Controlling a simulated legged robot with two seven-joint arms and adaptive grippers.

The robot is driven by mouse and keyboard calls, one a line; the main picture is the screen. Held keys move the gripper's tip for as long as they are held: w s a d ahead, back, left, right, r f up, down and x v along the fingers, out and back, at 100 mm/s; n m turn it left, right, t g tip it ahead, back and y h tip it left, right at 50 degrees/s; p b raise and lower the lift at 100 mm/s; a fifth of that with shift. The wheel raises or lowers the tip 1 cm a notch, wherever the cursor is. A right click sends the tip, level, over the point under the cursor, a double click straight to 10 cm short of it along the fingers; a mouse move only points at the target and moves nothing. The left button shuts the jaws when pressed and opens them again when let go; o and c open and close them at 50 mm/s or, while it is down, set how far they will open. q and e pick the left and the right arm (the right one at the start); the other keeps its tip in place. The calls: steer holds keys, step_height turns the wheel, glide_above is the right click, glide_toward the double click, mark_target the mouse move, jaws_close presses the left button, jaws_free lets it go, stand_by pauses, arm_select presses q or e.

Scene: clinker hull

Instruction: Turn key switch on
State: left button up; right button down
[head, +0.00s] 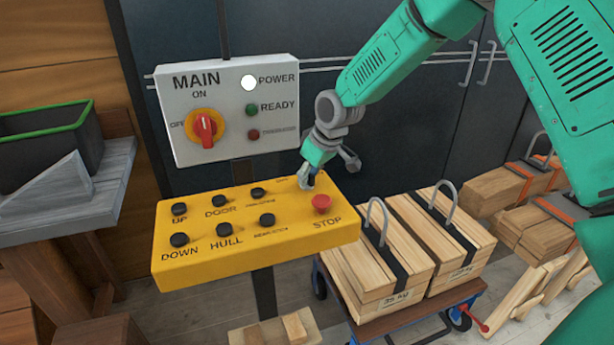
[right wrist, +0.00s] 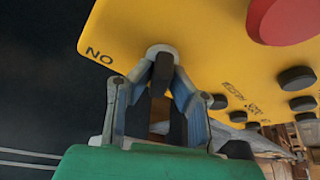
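The yellow control panel (head: 190,262) stands on a post in front of me. The key switch (right wrist: 157,49) shows in the right wrist view as a pale round collar at the panel's edge, beside a printed ON. My right gripper (head: 307,183) is at the panel's upper right corner, above the red STOP button (head: 321,203). In the right wrist view its fingertips (right wrist: 163,72) come together at the collar and appear shut on the key. The key is mostly hidden between the dark pads, so its angle cannot be told. My left gripper is out of view.
A grey MAIN box (head: 220,147) hangs behind, with a red knob (head: 206,129) upright towards ON and a bright white POWER light (head: 249,83). Several black buttons (head: 258,192) are on the panel. A trolley with wooden weights (head: 395,270) stands at the right.

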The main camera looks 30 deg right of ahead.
steer(key=shift+r+m, duration=0.1)
steer(key=shift+m, duration=0.2)
steer(key=shift+m+h+p, duration=0.6)
steer(key=shift+m+p, duration=0.05)
steer(key=shift+m, duration=0.25)
steer(key=m+h+p, duration=0.1)
steer(key=m, duration=0.2)
steer(key=shift+w+r+m, duration=0.1)
steer(key=shift+m, duration=0.2)
steer(key=m+h+p, duration=0.1)
steer(key=m, duration=0.2)
steer(key=shift+h+p, duration=0.3)
steer(key=shift+p, duration=0.05)
steer(key=shift+m+g+h, duration=0.3)
steer(key=shift+m+g, duration=0.2)
steer(key=shift+m, duration=0.8)
steer(key=shift+m+p, duration=0.3)
steer(key=c, duration=1.5)
jaws_free()
steer(key=shift+c, duration=0.2)
steer(key=shift+a, duration=0.1)
